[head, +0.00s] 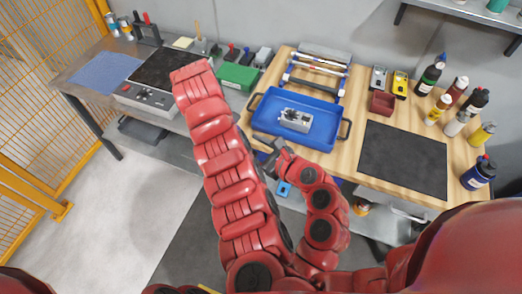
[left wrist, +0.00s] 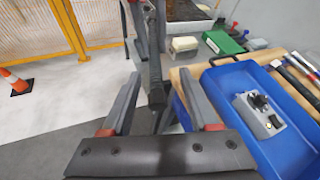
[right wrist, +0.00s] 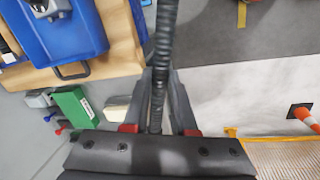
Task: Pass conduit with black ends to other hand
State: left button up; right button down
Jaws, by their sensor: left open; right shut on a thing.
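The conduit is a dark ridged tube. In the right wrist view the conduit (right wrist: 165,40) runs from the top edge down between the fingers of my right gripper (right wrist: 159,78), which is shut on it. In the left wrist view a dark end of the conduit (left wrist: 156,92) appears between the spread fingers of my left gripper (left wrist: 160,78), which is open. I cannot tell whether the fingers touch it. In the head view my raised red arm hides most of the conduit, and grey gripper parts show beside the tray.
A blue tray (head: 270,123) holding a grey metal part (head: 295,119) sits on the wooden bench, close to the grippers. A green box (head: 238,76) and a black mat (head: 403,158) are on the worktops. Several bottles stand at the right.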

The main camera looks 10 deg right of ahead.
pick_arm(q)
jog(key=x, duration=0.7)
jog(key=shift+w+a+f, duration=0.15)
jog(key=shift+w+a, duration=0.1)
jog(key=shift+w, duration=0.05)
jog(key=shift+d, duration=0.1)
grip_shut()
pick_arm(e)
jog(key=shift+a, duration=0.1)
jog(key=c, duration=0.9)
grip_release()
jog(key=shift+s, duration=0.1)
jog(key=shift+c, duration=0.2)
jog(key=shift+o, duration=1.5)
